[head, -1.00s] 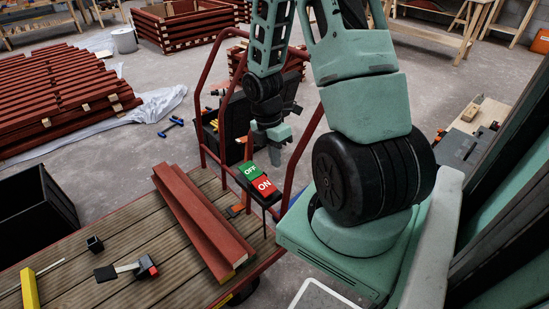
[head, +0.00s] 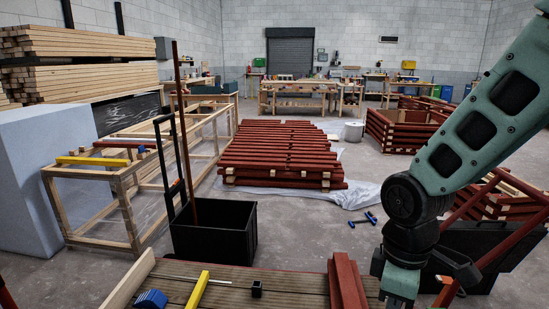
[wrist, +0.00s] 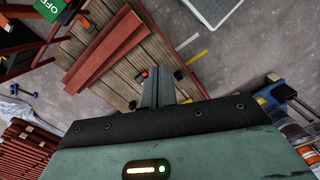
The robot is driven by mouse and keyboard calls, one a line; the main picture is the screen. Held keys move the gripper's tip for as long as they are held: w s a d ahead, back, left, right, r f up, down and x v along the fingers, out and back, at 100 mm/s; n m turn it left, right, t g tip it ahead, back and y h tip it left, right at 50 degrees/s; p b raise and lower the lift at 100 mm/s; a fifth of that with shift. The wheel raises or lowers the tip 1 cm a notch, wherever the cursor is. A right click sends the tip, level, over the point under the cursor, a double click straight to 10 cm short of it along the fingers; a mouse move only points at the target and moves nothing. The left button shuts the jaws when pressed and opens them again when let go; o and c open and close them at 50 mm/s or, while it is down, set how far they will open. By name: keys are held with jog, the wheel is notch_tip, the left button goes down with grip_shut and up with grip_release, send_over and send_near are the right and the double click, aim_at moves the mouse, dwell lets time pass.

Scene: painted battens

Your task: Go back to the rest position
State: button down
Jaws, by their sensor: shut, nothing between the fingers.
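My gripper (wrist: 158,75) shows in the wrist view with its two grey fingers together and nothing between them. It points down over the slatted wooden deck (wrist: 118,85), apart from the things lying there. In the head view my gripper's body (head: 400,284) hangs at the lower right edge; its fingertips are cut off by the frame. A box with a green OFF face (wrist: 50,8) shows at the top left of the wrist view, away from the fingers.
Red battens (head: 346,285) lie on the deck, left of my gripper. A stack of red battens (head: 280,155) lies on the floor. A red rail (head: 490,245) stands close right of my arm.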

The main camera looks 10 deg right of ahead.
jog(key=s+a+r+m, duration=0.2)
jog(key=s+a+r, duration=0.3)
jog(key=s+a, duration=0.45)
notch_tip(320, 180, up, 12)
jog(key=p, duration=1.2)
jog(key=shift+s+a+r+m+t+y, duration=0.2)
jog(key=shift+s+a+m+t+y, duration=0.1)
jog(key=shift+m, duration=0.1)
